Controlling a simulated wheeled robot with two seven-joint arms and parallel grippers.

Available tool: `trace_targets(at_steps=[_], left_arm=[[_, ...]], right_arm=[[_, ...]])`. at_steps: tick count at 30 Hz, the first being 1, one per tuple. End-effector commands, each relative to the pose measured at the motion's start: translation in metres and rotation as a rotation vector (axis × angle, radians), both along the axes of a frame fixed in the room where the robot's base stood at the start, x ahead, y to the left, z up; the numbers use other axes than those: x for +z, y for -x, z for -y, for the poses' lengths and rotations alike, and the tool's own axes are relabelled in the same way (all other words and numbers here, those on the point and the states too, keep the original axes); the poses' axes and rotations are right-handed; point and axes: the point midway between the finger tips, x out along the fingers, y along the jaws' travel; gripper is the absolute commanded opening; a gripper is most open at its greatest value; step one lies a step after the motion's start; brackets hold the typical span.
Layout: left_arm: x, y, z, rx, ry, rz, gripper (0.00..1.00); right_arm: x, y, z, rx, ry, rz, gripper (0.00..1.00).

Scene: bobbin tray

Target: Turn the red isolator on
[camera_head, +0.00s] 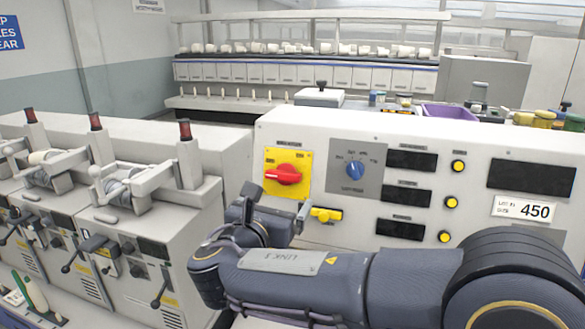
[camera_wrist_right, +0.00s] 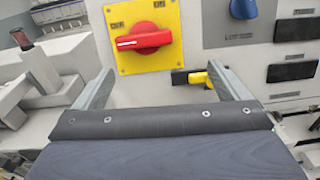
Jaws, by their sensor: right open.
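The red isolator is a red rotary knob (camera_head: 283,175) on a yellow plate (camera_head: 302,158) at the left of the white control panel. Its handle lies roughly horizontal, with a white mark at its left end in the right wrist view (camera_wrist_right: 144,39). Its small position labels are hard to read. My right gripper (camera_head: 275,203) is just below and in front of the plate. In the right wrist view its two fingers (camera_wrist_right: 162,84) are spread with nothing between them, below the knob and apart from it. My left gripper is out of view.
A yellow and black fitting (camera_head: 325,214) juts from the panel, close to my right finger. A blue selector (camera_head: 355,170) and several yellow buttons (camera_head: 458,166) are to the right. Machine heads with levers (camera_head: 150,200) stand at left. A purple tray (camera_head: 449,113) sits on top.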

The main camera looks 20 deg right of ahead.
Motion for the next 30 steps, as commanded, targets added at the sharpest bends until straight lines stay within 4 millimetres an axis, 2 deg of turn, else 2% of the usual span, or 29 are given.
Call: trace_targets(at_steps=[1, 4, 16, 21, 28, 30], left_arm=[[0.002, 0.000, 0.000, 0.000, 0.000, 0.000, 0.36], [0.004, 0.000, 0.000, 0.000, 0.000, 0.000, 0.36], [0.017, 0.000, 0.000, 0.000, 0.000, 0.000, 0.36], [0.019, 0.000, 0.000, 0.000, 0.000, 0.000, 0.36], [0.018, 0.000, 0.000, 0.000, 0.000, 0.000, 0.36], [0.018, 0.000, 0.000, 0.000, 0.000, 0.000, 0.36]], right_arm=[[0.007, -0.003, -0.009, 0.015, 0.041, 0.011, 0.95], [0.012, -0.010, -0.010, 0.022, 0.075, 0.021, 0.95], [0.012, -0.059, 0.024, 0.023, 0.071, 0.019, 0.95], [0.010, -0.067, 0.029, 0.025, 0.070, 0.019, 0.95], [0.010, -0.068, 0.029, 0.025, 0.070, 0.019, 0.95], [0.010, -0.068, 0.029, 0.025, 0.070, 0.019, 0.87]])
